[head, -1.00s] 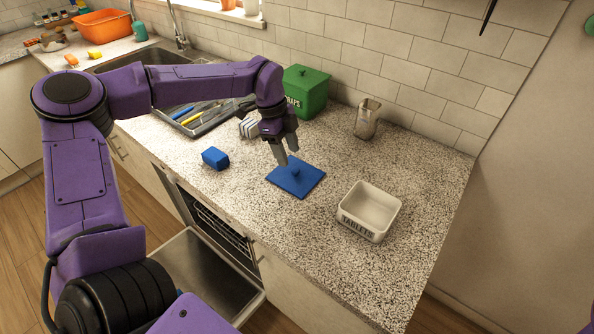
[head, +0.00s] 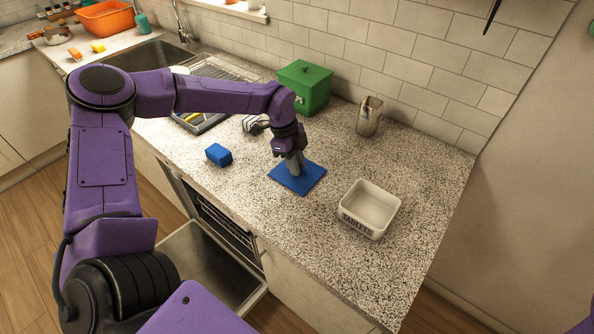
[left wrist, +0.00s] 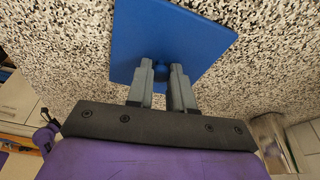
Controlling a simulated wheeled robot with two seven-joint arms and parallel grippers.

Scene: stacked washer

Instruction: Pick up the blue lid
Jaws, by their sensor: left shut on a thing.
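The blue lid (head: 311,178) is a flat square with a small knob, lying on the speckled counter in the head view. It also shows in the left wrist view (left wrist: 185,32), where its round knob (left wrist: 161,72) sits between my fingers. My left gripper (head: 296,172) points down over the middle of the lid and is shut on the knob; in the left wrist view its grey fingers (left wrist: 161,75) stand on either side of it. The fingers hide the knob in the head view. My right gripper is not in view.
A white open box labelled TABLETS (head: 370,209) stands right of the lid. A blue block (head: 218,155) lies to the left. A green lidded box (head: 306,88) and a clear container (head: 369,116) stand behind, near the wall. The dishwasher door (head: 208,264) hangs open below the counter.

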